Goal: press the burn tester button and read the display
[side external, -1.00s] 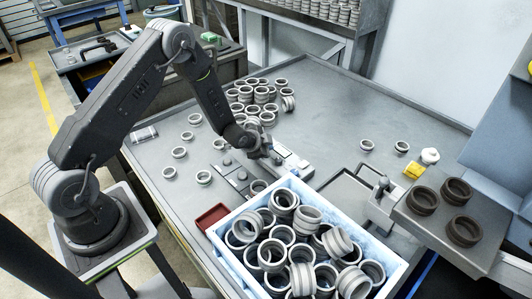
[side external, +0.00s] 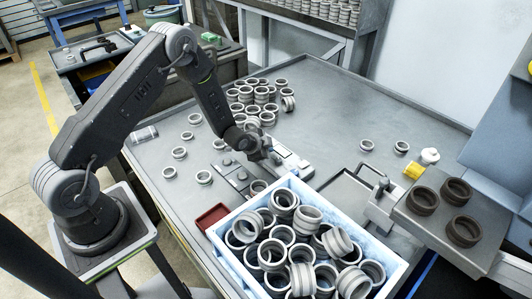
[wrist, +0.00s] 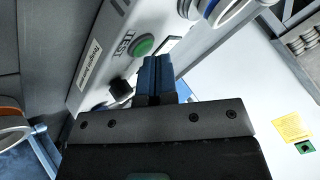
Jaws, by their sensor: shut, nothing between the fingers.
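The burn tester (wrist: 88,62) is a pale panel with printed labels in the wrist view. Its round green button (wrist: 140,46) sits beside the word TEST. My gripper (wrist: 157,62) has blue fingers closed together, with nothing between them. The fingertips are just below and right of the green button; I cannot tell whether they touch the panel. In the side external view my gripper (side external: 264,156) is low over the whitish device (side external: 290,163) on the bench, and my arm hides part of it. I cannot make out a display reading in either view.
A blue-white crate (side external: 222,252) full of grey rings stands in front of the device. A dark red tray (side external: 211,216) lies left of it. Loose rings (side external: 254,107) cluster behind. A raised plate (side external: 440,226) with dark rings is at right. The bench's back right is mostly clear.

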